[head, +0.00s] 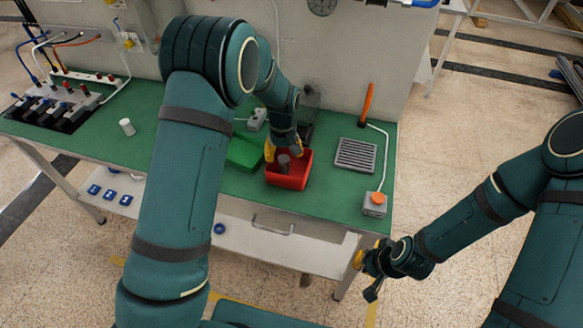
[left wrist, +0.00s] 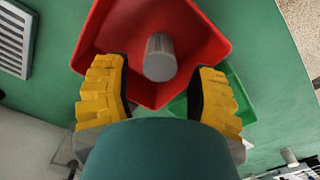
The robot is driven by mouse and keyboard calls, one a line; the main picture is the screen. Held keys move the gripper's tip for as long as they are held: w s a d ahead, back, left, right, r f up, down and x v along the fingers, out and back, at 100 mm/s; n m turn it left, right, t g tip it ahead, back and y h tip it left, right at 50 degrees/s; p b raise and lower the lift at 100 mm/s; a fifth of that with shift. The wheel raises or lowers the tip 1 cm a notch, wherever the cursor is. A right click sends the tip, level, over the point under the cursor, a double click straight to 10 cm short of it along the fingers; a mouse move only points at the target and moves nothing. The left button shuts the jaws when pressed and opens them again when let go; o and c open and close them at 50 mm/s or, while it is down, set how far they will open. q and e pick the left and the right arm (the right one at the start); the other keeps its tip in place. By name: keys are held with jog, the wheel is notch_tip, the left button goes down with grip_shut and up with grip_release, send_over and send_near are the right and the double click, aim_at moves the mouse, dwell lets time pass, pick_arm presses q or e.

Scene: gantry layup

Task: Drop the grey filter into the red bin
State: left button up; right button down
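The grey filter (head: 284,164) is a small grey cylinder inside the outline of the red bin (head: 288,182) on the green bench. In the left wrist view, the filter (left wrist: 160,58) stands out against the floor of the red bin (left wrist: 205,40), end towards the camera. I cannot tell whether it rests on the floor. My left gripper (head: 284,149) is over the bin, pointing down. Its yellow fingers are wide apart in the left wrist view (left wrist: 163,95), with clear space on both sides of the filter. My right gripper (head: 364,274) hangs off the bench's front right, fingers apart and empty.
A green bin (head: 244,154) adjoins the red bin on the left. A grey vent grille (head: 356,155), an orange-handled tool (head: 367,104) and a grey box with an orange top (head: 375,203) are on the right. A pale cylinder (head: 127,127) stands on the left.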

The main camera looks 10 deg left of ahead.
pick_arm(q)
jog(key=shift+r, duration=0.1)
notch_tip(320, 180, up, 12)
dwell(0.7)
dwell(0.3)
